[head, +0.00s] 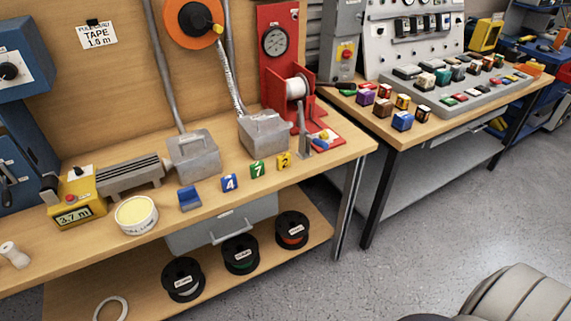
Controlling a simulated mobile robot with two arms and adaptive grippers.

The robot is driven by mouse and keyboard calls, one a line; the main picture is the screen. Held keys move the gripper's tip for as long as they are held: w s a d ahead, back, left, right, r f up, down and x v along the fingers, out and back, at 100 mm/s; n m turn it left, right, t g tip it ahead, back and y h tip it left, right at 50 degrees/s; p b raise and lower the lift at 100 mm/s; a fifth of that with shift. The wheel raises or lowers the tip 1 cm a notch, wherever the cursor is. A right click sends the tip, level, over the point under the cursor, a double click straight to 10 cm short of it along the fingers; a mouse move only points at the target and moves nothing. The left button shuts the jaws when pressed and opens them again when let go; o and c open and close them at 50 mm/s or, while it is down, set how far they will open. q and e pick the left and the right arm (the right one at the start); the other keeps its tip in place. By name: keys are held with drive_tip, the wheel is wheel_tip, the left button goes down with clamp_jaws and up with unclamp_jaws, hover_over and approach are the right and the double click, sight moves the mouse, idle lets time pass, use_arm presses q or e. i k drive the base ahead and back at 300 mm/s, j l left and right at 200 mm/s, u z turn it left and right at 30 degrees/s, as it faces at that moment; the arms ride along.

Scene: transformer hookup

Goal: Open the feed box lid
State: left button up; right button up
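Two grey metal boxes with sloped tops stand on the workbench (110,243), each with a conduit rising from it. The left box (193,157) stands beside a grey ribbed unit, with a grey conduit running up the back board. The right box (264,131) sits nearer the red stand, with a braided hose coming down to it from an orange reel. Both tops look shut. No label marks either as the feed box, so I cannot tell which one it is. Neither of my grippers is in view.
A yellow meter (76,199) reading 3.7 m, a pale round tin (136,215) and numbered tags (229,183) stand on the bench. A red stand (278,50) with a gauge is behind. Wire spools (183,279) sit on the lower shelf.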

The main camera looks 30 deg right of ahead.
sight(199, 144)
drive_tip(key=i+l, duration=0.15)
drive_tip(key=l, duration=0.2)
drive_tip(key=i+l, duration=0.1)
drive_tip(key=l, duration=0.25)
drive_tip(key=i+l, duration=0.15)
drive_tip(key=l, duration=0.2)
drive_tip(key=i+l, duration=0.1)
drive_tip(key=l, duration=0.25)
drive_tip(key=i+u, duration=0.05)
